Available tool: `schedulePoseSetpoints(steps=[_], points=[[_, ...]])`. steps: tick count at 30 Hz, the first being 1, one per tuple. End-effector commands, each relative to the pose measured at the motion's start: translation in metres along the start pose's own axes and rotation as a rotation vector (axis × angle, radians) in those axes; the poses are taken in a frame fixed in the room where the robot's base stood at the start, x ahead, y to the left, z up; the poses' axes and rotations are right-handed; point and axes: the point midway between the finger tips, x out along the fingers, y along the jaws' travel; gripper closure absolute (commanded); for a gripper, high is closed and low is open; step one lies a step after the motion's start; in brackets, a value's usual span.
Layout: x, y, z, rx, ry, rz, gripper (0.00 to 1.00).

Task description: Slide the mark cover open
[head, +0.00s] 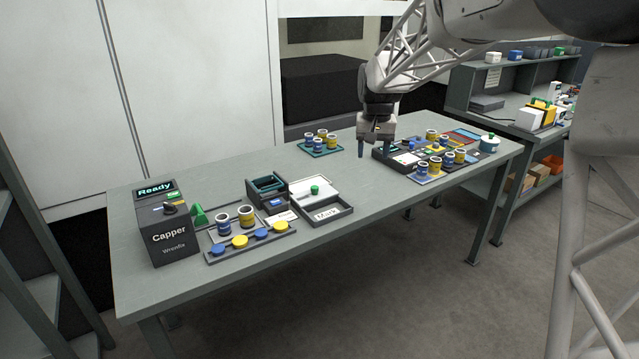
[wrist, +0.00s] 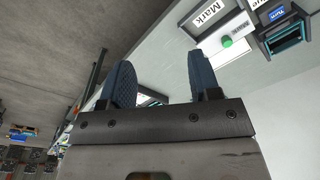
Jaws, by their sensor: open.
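The mark station (head: 345,213) is a low dark-framed box with a "Mark" label on its front, near the middle of the table. Its white cover (head: 302,188) lies flat on it and carries a green knob (head: 315,189). In the wrist view the knob (wrist: 227,42) and the white cover (wrist: 238,52) show at the upper right, beyond the fingers. My gripper (head: 375,149) is open and empty. It is above the far right part of the table, well to the right of and behind the cover, not touching it.
A dark capper (head: 168,232) reading "Ready" stands at the left end. A tray of yellow and blue caps (head: 208,258) and a dark unit (head: 266,185) lie left of the mark station. A teal mat (head: 320,151) with pots is behind.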

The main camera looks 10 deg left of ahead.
Motion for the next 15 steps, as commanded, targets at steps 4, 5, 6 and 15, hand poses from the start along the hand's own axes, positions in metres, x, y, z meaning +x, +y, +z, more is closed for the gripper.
schedulePoseSetpoints(steps=[4, 5, 6, 15], points=[[0.02, -0.024, -0.031, -0.012, -0.012, 0.0, 0.43], [0.024, -0.028, -0.037, -0.014, -0.015, 0.0, 0.43], [0.029, -0.034, -0.045, -0.017, -0.017, 0.0, 0.43], [0.073, -0.083, -0.098, -0.037, -0.04, 0.001, 0.43]])
